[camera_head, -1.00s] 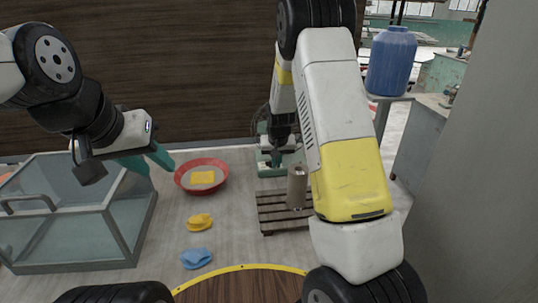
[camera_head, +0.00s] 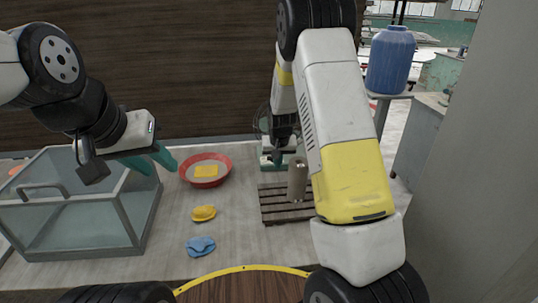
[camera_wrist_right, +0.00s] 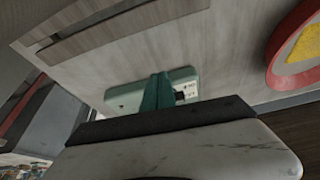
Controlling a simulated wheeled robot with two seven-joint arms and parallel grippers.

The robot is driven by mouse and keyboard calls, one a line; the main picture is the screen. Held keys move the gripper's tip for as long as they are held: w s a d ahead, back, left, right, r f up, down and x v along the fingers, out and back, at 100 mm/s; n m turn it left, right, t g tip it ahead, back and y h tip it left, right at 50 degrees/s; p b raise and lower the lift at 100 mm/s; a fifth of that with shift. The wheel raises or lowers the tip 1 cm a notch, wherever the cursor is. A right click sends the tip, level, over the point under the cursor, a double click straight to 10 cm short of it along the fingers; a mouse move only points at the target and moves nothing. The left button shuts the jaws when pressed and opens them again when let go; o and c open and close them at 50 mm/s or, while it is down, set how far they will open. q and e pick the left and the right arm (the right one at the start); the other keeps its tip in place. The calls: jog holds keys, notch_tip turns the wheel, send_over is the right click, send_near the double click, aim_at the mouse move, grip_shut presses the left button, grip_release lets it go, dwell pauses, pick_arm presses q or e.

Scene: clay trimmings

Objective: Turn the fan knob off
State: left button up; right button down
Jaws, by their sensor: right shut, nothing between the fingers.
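The fan stands at the back of the table, its round cage (camera_head: 262,118) partly hidden behind my right arm. Its pale green base (camera_head: 268,166) rests on the tabletop. In the right wrist view the base (camera_wrist_right: 122,98) lies just beyond my right gripper (camera_wrist_right: 157,80), whose teal fingers are together and empty. A small dark part, possibly the knob (camera_wrist_right: 180,96), shows on the base just right of the fingertips; I cannot tell whether they touch it. My left gripper (camera_head: 163,164) hangs beside the glass case, its teal fingers apart and empty.
A glass case (camera_head: 75,215) fills the table's left side. A red bowl (camera_head: 184,180) holds something yellow. A yellow lump (camera_head: 204,213) and blue cloth-like piece (camera_head: 200,246) lie in front. A grey-brown cylinder (camera_head: 297,182) stands on a slatted pallet (camera_head: 275,207), close to my right arm.

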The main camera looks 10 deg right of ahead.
jog(key=shift+v, duration=0.85)
jog(key=shift+s+r, duration=0.1)
jog(key=shift+r, duration=0.2)
jog(key=s+r+y, duration=0.2)
jog(key=s+r, duration=1.6)
jog(key=r, duration=0.2)
jog(key=s+r+t, duration=0.1)
jog(key=s, duration=0.6)
jog(key=s+r+n+t, duration=0.1)
jog(key=s+r, duration=0.1)
jog(key=s, duration=0.6)
jog(key=shift+s+r+n+y, duration=0.25)
jog(key=shift+r+n+y, duration=0.05)
